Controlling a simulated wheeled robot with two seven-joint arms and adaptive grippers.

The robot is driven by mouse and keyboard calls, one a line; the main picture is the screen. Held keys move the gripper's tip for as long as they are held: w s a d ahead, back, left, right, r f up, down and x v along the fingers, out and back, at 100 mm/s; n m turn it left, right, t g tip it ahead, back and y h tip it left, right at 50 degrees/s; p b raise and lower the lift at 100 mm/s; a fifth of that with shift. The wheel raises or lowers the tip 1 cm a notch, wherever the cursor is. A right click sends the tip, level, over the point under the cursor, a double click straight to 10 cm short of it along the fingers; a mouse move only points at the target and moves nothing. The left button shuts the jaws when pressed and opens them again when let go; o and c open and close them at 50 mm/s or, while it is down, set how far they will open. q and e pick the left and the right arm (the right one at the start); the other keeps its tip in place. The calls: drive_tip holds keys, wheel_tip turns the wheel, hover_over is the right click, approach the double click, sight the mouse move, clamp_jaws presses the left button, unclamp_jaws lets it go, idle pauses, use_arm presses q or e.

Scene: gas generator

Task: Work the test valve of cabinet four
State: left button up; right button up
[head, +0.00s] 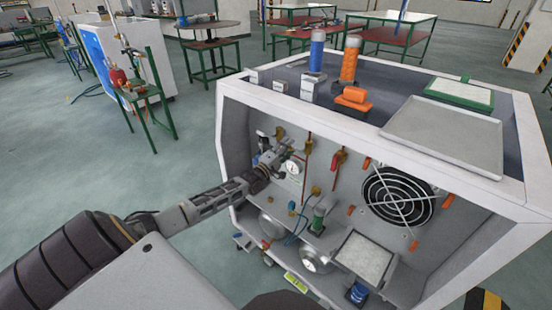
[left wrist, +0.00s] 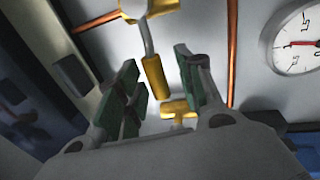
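The white open-fronted cabinet (head: 232,150) stands ahead of me; I can read no number on it. My left gripper (head: 284,150) reaches into its left part, beside a round gauge (head: 292,169). In the left wrist view my left gripper (left wrist: 157,60) is open, its green-padded fingers apart. A valve lever with a yellow grip (left wrist: 157,78) hangs down from a brass body (left wrist: 148,7) and shows in the gap between the fingers. I cannot tell if they touch it. The gauge (left wrist: 296,40) is at upper right. My right gripper is not in view.
Copper pipes (head: 308,148), a red-handled valve (head: 338,159) and a fan (head: 397,196) sit right of the gripper. A second brass fitting (left wrist: 178,110) lies low between the fingers. Cylinders and a grey tray (head: 445,135) stand on the cabinet top.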

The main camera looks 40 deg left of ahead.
use_arm(q)
drive_tip(key=v, duration=1.1)
drive_tip(key=shift+s, duration=0.4)
idle(0.5)
drive_tip(key=shift+a+f, duration=0.1)
idle(0.5)
